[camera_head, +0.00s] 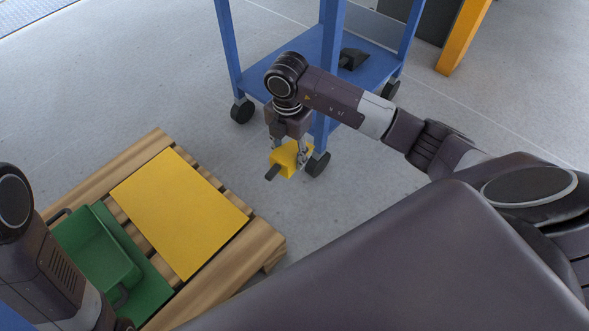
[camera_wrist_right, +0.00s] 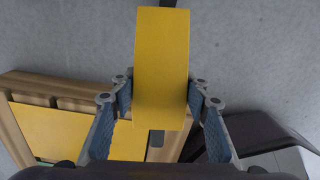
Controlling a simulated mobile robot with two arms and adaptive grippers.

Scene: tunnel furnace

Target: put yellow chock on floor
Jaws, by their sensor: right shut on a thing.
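The yellow chock (camera_head: 288,158) is held in my right gripper (camera_head: 289,149), beside a wheel of the blue cart. A dark part (camera_head: 272,173) sticks out at its lower left. In the right wrist view the yellow chock (camera_wrist_right: 162,65) stands between the two fingers of my right gripper (camera_wrist_right: 160,98), which touch its sides. The grey floor (camera_head: 335,207) lies below and around it; I cannot tell how high the chock is above it. My left arm shows at the left edge of the head view, but its gripper fingers are not visible.
A blue cart (camera_head: 303,48) on black wheels stands behind my right gripper, with a black object (camera_head: 353,59) on its lower shelf. Floor between pallet and cart is free.

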